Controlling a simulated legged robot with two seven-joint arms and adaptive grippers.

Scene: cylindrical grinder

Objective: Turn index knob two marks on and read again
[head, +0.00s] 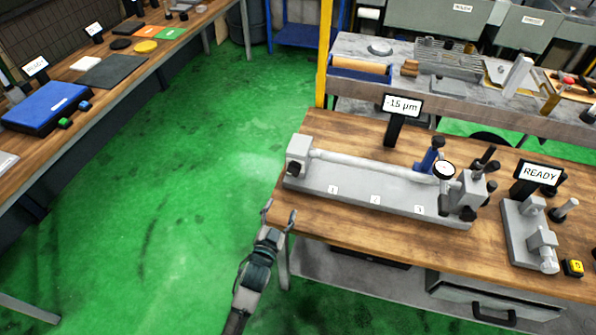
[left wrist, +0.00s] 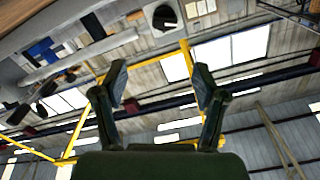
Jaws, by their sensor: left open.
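A grey bench fixture (head: 375,198) holds a long pale cylinder (head: 375,163) between two end blocks, with marks 1, 2 and 3 on its base. A small dark knob (head: 294,168) shows on the left end block; I cannot tell whether it is the index knob. A round dial gauge (head: 444,170) sits on a blue stand near the right end. A display (head: 403,105) behind reads -15 µm. My left gripper (head: 280,209) is open and empty, in front of the bench's left corner, apart from the fixture. Its spread fingers show in the left wrist view (left wrist: 160,82). My right gripper is out of view.
A grey device (head: 528,232) with a READY display (head: 538,174) stands at the bench's right, beside a yellow button box (head: 573,268). A yellow post (head: 324,55) rises behind the bench. Green floor (head: 170,190) is clear between this bench and the left table.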

